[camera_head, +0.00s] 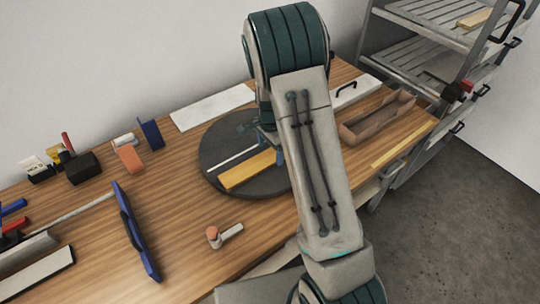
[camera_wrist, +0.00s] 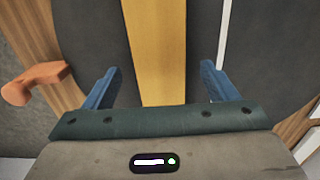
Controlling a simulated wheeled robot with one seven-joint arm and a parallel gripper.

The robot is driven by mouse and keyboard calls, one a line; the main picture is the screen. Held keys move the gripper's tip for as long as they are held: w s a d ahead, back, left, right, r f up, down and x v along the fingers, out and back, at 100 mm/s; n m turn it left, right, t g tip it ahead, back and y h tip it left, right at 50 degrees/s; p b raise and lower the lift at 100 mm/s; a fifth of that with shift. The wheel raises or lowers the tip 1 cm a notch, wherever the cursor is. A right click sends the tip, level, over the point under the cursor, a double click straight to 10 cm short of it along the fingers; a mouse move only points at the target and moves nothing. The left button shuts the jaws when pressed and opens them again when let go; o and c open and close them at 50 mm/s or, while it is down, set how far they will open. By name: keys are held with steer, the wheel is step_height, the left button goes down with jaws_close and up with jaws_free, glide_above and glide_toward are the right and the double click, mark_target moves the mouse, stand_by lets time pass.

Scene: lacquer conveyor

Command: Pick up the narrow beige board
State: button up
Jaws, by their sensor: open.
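A narrow beige-yellow board (camera_head: 248,170) lies on a dark round turntable (camera_head: 222,147) on the wooden table. In the wrist view the board (camera_wrist: 156,45) runs up the middle of the picture, between the two blue fingers of my gripper (camera_wrist: 161,69). The fingers are open, with dark turntable surface showing between each finger and the board. Nothing is held. In the head view my arm hides the board's right end and most of my gripper. I cannot tell how high the fingertips are above the turntable.
A thin white strip (camera_head: 231,159) lies beside the board. Another narrow yellowish strip (camera_head: 403,145) lies at the table's right front edge. A brown tray (camera_head: 377,122), an orange-ended tool (camera_head: 214,237) and a blue-handled tool (camera_head: 135,235) surround the turntable. A metal rack (camera_head: 420,60) stands at right.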

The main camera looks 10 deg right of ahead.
steer(key=shift+f, duration=1)
steer(key=c, duration=1.2)
steer(key=shift+r, duration=0.1)
steer(key=shift+c, duration=0.2)
